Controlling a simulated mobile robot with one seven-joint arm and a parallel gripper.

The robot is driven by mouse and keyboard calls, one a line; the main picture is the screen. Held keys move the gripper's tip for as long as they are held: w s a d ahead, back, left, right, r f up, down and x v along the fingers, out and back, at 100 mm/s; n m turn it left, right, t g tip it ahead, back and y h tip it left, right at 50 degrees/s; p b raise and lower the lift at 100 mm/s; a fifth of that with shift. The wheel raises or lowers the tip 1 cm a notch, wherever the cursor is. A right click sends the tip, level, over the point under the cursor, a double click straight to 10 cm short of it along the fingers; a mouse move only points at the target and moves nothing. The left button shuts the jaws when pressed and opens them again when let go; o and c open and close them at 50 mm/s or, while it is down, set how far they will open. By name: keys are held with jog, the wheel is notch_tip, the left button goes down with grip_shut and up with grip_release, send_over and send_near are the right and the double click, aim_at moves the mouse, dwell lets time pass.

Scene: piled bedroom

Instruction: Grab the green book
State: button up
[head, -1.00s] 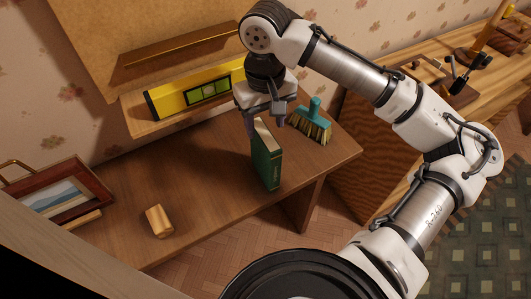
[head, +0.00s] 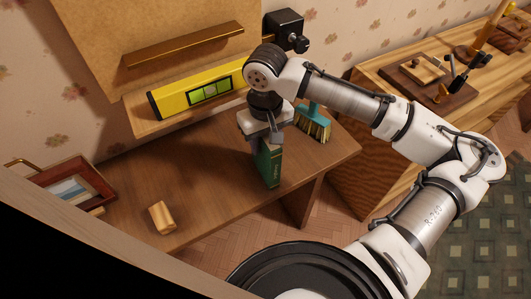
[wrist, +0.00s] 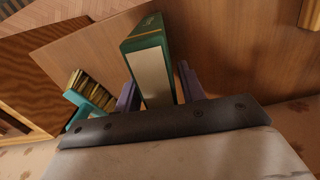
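The green book (head: 269,167) stands upright on the wooden desk (head: 215,190), near its right end. My gripper (head: 266,136) is directly above it, and its upper part is hidden by the gripper in the head view. In the wrist view the book (wrist: 150,60) sits between the two purple fingers of my gripper (wrist: 156,88), with its pale page edge facing the camera. The fingers are apart on either side of the book. A small gap shows beside each finger, so the gripper looks open around it.
A yellow level (head: 200,91) rests on the shelf behind. A wooden block (head: 162,217) and a framed picture (head: 75,188) are at left. The desk's middle is clear.

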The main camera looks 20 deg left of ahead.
grip_shut()
jog(key=shift+r, duration=0.1)
